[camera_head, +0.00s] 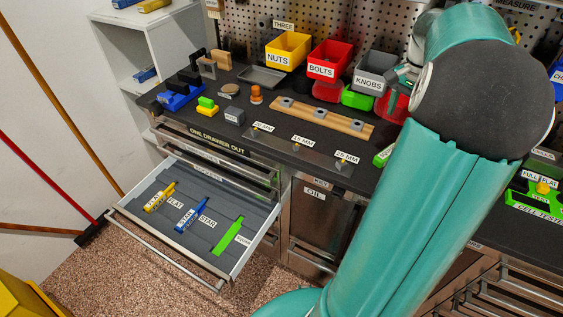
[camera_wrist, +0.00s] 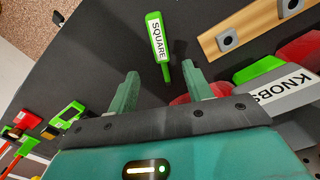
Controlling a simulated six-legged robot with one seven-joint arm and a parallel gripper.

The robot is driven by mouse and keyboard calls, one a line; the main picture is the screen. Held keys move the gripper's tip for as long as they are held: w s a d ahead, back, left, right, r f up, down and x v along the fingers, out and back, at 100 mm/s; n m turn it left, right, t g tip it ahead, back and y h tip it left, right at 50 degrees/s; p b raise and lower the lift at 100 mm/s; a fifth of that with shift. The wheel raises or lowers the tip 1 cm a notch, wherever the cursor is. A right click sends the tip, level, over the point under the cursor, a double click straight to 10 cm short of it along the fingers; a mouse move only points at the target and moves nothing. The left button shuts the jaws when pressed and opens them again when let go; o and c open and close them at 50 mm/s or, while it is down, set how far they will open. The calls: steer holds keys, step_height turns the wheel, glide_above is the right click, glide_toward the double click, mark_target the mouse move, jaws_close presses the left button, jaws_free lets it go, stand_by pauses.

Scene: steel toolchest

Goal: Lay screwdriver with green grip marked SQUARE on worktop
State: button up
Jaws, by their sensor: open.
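The screwdriver with the green grip marked SQUARE (camera_wrist: 157,38) lies on the dark worktop (camera_wrist: 115,45) in the wrist view, its narrow end pointing toward my gripper. My gripper (camera_wrist: 161,78) is open, and nothing is between its fingertips. The narrow end reaches near the gap between them; the grip is beyond the tips. In the head view a green grip (camera_head: 383,156) shows on the worktop, partly hidden by my arm. My fingers are not clearly visible there.
The open drawer (camera_head: 165,228) holds a yellow FLAT screwdriver (camera_head: 158,197), a blue STAR one (camera_head: 186,219) and a bright green screwdriver-shaped patch (camera_head: 228,236). A wooden block (camera_head: 322,117) and bins NUTS (camera_head: 288,50), BOLTS (camera_head: 330,63) and KNOBS (camera_head: 374,72) stand on the worktop.

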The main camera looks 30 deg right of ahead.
steer(key=w+a+r+n+h, duration=0.1)
steer(key=w+a+n, duration=0.15)
steer(key=a, duration=0.55)
steer(key=w+a+r+n+t, duration=0.1)
steer(key=w+a+r+n, duration=0.15)
steer(key=a, duration=0.45)
steer(key=w+a+r+n+h, duration=0.1)
steer(key=w+a+n, duration=0.15)
steer(key=a, duration=0.55)
steer(key=s+a+f+n+t+y, duration=0.1)
steer(key=s+a+n+t, duration=0.1)
steer(key=a, duration=0.9)
steer(key=s+a+f+n+t+y, duration=0.1)
steer(key=s+a+n, duration=0.4)
steer(key=a, duration=0.6)
steer(key=shift+s+f+n+t, duration=0.3)
steer(key=shift+f+n+t, duration=0.45)
steer(key=shift+n, duration=0.5)
steer(key=shift+r, duration=0.1)
